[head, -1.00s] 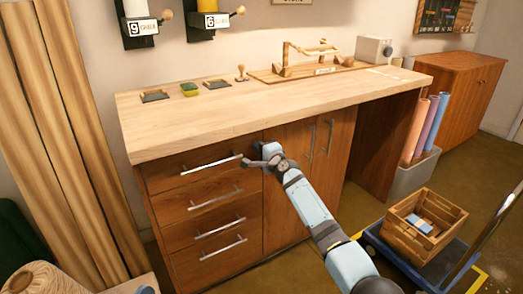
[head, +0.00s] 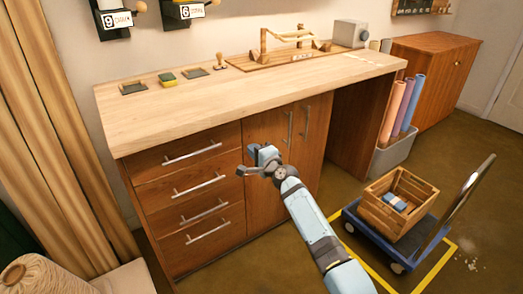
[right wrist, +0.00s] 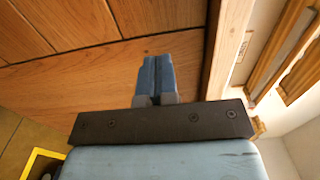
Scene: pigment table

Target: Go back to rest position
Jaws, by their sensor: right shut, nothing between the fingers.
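My right gripper (head: 258,158) is in front of the workbench's drawers and doors, just below the worktop edge. It is shut and empty, and it stands apart from the drawer handles. In the right wrist view its blue fingers (right wrist: 155,78) are pressed together with wood fronts behind them. My left gripper is not in view.
The wooden workbench (head: 200,121) bears small trays, a stamp and a wooden frame. Its drawers are shut. A cart (head: 379,240) with a wooden crate (head: 375,212) stands at the right, near a bin of rolls (head: 390,155). A twine spool (head: 40,275) is at the lower left.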

